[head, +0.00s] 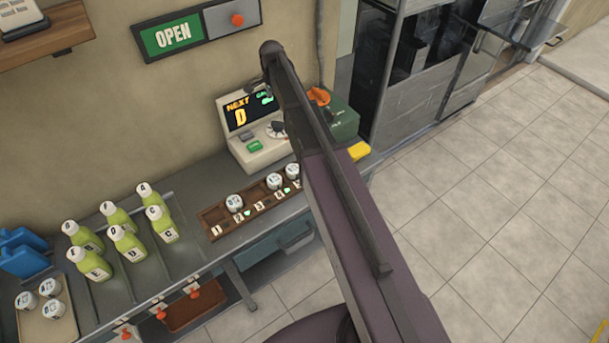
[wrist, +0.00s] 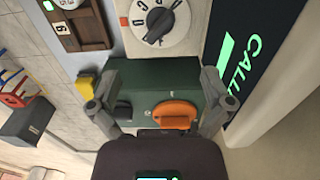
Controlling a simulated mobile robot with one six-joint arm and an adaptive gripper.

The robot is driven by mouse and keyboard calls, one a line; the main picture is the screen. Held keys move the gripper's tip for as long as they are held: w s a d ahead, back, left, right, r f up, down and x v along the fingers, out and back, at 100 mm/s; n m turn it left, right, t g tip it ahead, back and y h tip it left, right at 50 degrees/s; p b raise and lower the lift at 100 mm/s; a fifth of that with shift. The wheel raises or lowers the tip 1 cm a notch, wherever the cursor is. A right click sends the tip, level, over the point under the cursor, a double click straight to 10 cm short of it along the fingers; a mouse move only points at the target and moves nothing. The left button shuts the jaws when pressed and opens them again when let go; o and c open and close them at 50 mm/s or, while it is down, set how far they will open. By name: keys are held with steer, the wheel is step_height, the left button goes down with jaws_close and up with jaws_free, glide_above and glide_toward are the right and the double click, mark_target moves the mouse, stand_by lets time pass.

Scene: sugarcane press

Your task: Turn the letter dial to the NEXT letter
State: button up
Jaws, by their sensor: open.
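In the head view the dial (head: 275,130) is partly hidden by my arm. The console's display (head: 247,109) reads NEXT and D in orange. My gripper (wrist: 157,80) is open and empty, its fingers spread apart. In the wrist view the dial lies beyond the fingertips, apart from them. In the head view my gripper (head: 259,86) shows only partly, in front of the display.
A green box (wrist: 150,75) with an orange knob (wrist: 175,115) is beside the console and shows between my fingers. A yellow block (head: 359,151) sits at the counter's end. A wooden numbered rack (head: 217,218) with white-capped cups and several green bottles (head: 127,243) stand left.

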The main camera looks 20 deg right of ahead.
steer(key=shift+r+p, duration=2.05)
steer(key=shift+r, duration=0.35)
steer(key=s+f+n+b, duration=0.3)
steer(key=s+n, duration=0.1)
steer(key=s, duration=0.6)
steer(key=s+f+n+b, duration=0.4)
steer(key=s+n, duration=0.1)
steer(key=s, duration=0.5)
steer(key=s+f+n+b, duration=0.3)
steer(key=s+n, duration=0.2)
steer(key=s, duration=0.5)
steer(key=shift+d+f+b, duration=0.25)
steer(key=shift+f+b, duration=0.15)
steer(key=shift+s, duration=0.15)
